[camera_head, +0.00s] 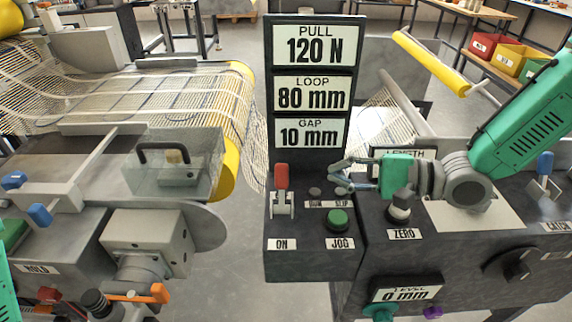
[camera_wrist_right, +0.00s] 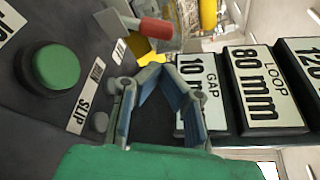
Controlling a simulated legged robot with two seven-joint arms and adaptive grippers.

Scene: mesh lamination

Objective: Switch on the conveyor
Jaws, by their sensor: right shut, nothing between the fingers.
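The switch with a red handle (camera_head: 281,176) and a metal bracket stands on the dark control panel, above the ON label (camera_head: 281,244). Its handle points up in the head view. In the wrist view the red handle (camera_wrist_right: 156,28) lies just beyond my fingertips. My right gripper (camera_head: 336,178) is shut and empty, to the right of the switch and apart from it, above the panel. Its fingertips meet in the wrist view (camera_wrist_right: 154,69). The conveyor with pale mesh (camera_head: 170,92) is at the left. My left gripper is not in view.
A green JOG button (camera_head: 338,220) sits right of the switch, below the RUN/SLIP label. A ZERO knob (camera_head: 400,212) is under my right wrist. The display post (camera_head: 312,160) rises behind the switch. Open floor separates the panel from the left machine.

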